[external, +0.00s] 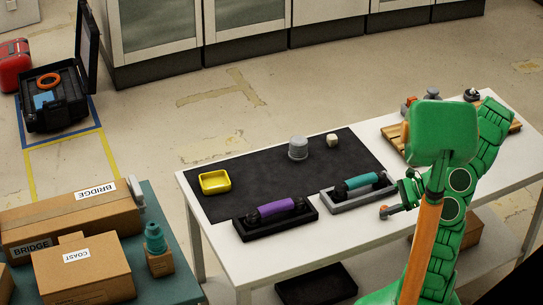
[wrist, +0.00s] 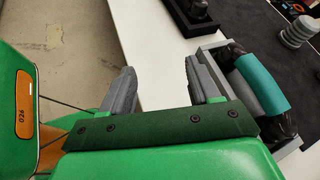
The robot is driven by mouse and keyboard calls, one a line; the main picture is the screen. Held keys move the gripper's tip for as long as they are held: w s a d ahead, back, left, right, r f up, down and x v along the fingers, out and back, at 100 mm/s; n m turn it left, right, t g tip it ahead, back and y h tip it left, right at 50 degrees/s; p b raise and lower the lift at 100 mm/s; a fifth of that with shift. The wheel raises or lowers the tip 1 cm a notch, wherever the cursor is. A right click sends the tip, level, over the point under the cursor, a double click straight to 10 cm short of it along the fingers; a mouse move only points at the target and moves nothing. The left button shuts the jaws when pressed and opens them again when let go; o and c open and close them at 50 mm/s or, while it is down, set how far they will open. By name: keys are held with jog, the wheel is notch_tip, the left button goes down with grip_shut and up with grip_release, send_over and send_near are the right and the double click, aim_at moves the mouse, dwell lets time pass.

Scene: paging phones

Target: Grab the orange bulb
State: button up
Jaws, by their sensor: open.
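I cannot make out an orange bulb with certainty in either view. Small grey and orange items (external: 409,103) stand at the far right of the table, on a wooden pallet partly hidden behind my arm. A small orange patch (external: 384,211) shows beside my gripper (external: 398,198) at the table's front edge; I cannot tell what it is. In the wrist view my gripper (wrist: 160,84) has its two grey fingers wide apart, with nothing between them. It is left of a teal handset (wrist: 262,84) in a grey cradle (wrist: 223,60).
A purple handset (external: 276,208) lies in a black tray on the white table (external: 240,268). A yellow dish (external: 215,182), grey cup (external: 298,148) and pale cube (external: 332,140) sit on the black mat (external: 255,165). Boxes (external: 82,268) stand at lower left.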

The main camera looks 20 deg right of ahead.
aim_at(385, 208)
jog(key=d+f+m+t, duration=0.1)
jog(key=d+f+m, duration=0.1)
jog(key=d, duration=0.1)
jog(key=d+f+m+t+h, duration=0.1)
jog(key=d+f+m+t, duration=0.1)
jog(key=d+m, duration=0.1)
jog(key=w+d+f+m+t+h, duration=0.1)
jog(key=d+f+m, duration=0.1)
jog(key=d+f, duration=0.1)
jog(key=shift+d+m+t, duration=0.25)
jog(key=shift+m+t, duration=0.05)
jog(key=shift+t, duration=0.1)
jog(key=shift+x, duration=3.85)
jog(key=shift+d+f, duration=0.1)
jog(key=shift+f, duration=0.1)
jog(key=c, duration=1)
jog(key=shift+r, duration=0.1)
jog(key=shift+r, duration=4.9)
